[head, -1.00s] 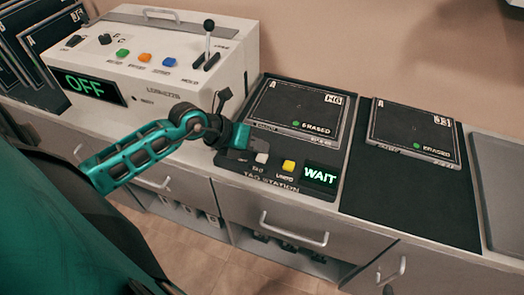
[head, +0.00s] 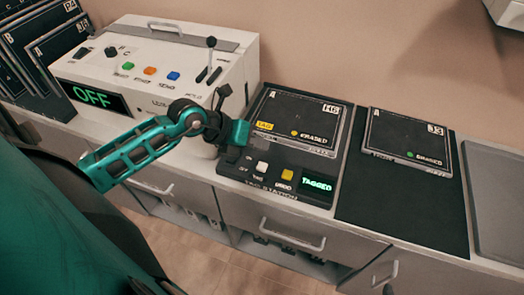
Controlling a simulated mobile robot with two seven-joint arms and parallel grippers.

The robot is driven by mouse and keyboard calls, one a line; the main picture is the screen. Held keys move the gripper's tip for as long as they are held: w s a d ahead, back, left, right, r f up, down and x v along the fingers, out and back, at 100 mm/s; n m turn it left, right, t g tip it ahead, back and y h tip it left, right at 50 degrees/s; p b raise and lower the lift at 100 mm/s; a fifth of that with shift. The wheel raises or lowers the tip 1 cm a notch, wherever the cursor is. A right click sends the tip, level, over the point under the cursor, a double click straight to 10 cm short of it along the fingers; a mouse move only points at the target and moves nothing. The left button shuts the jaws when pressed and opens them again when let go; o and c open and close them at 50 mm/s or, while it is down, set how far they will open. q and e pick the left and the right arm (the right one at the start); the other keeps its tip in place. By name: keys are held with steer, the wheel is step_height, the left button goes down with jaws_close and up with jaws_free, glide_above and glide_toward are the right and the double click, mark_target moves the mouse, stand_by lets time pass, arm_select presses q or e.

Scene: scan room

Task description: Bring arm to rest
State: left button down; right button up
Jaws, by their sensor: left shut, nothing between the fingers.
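My left gripper (head: 238,146) is shut and empty. It hangs over the left end of the tag station (head: 238,178), close to its white button (head: 262,168); I cannot tell whether it touches the station. The station also has a yellow button (head: 287,174) and a display (head: 317,186) that reads "TAGGED". A dark plate (head: 300,117) marked "ERASED" lies on the station with a yellow tag mark and a yellow light. My right gripper is not in view.
A white console (head: 160,75) with coloured buttons, a lever and an "OFF" display stands at the left. Another plate (head: 408,138) with a green light lies on a dark mat (head: 400,205). A grey tray (head: 497,200) is at the right. Dark plates (head: 45,50) stand at far left.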

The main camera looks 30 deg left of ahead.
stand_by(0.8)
arm_select(q)
steer(key=shift+d, duration=0.25)
steer(key=s+d+r+n+t+h, duration=0.2)
steer(key=d+r+n+t+h, duration=0.25)
steer(key=d+n, duration=0.35)
steer(key=s+f+n+y, duration=0.3)
steer(key=f+n, duration=0.4)
steer(key=n, duration=0.4)
steer(key=s+f+n+g+y, duration=0.1)
steer(key=s+f+n+y, duration=0.3)
steer(key=f+n, duration=0.3)
steer(key=s+n, duration=0.1)
steer(key=n, duration=0.4)
steer(key=shift+s+d+f, duration=0.3)
steer(key=shift+d, duration=0.05)
steer(key=shift+y, duration=0.35)
